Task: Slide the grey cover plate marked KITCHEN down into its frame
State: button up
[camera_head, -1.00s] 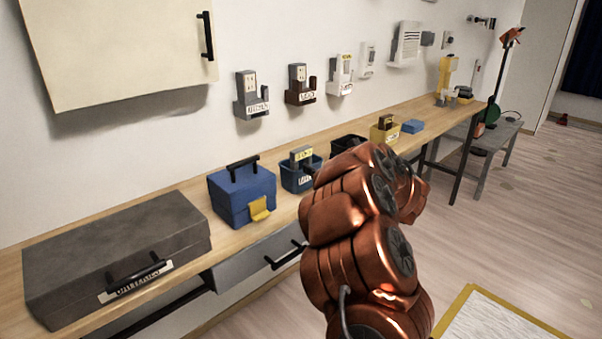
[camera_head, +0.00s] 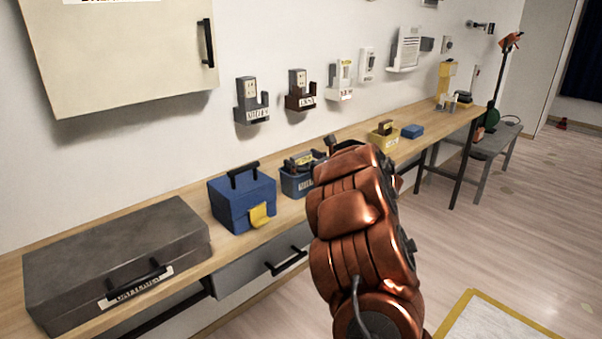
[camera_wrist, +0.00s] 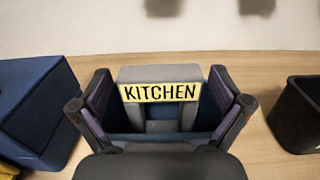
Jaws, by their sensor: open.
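The grey cover plate with a yellow KITCHEN label stands upright in a blue bin on the bench; it fills the middle of the wrist view (camera_wrist: 160,74). My gripper (camera_wrist: 160,103) is open, with one finger on each side of the plate. Gaps show between the fingers and the plate. In the head view, my gripper (camera_head: 312,160) is over the blue bin (camera_head: 294,187), partly hidden by my arm. The grey frame (camera_head: 251,114), with a white label too small to read surely, is on the wall above the bench, its outlet (camera_head: 247,88) uncovered.
A blue toolbox (camera_head: 240,197) stands left of the bin, and a black bin (camera_wrist: 298,112) stands close on its right. A dark frame (camera_head: 299,98) and a white frame (camera_head: 340,92) hang right of the grey one. A cabinet (camera_head: 120,60) hangs at upper left.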

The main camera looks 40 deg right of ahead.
jog(key=shift+c, duration=0.4)
jog(key=c, duration=1.1)
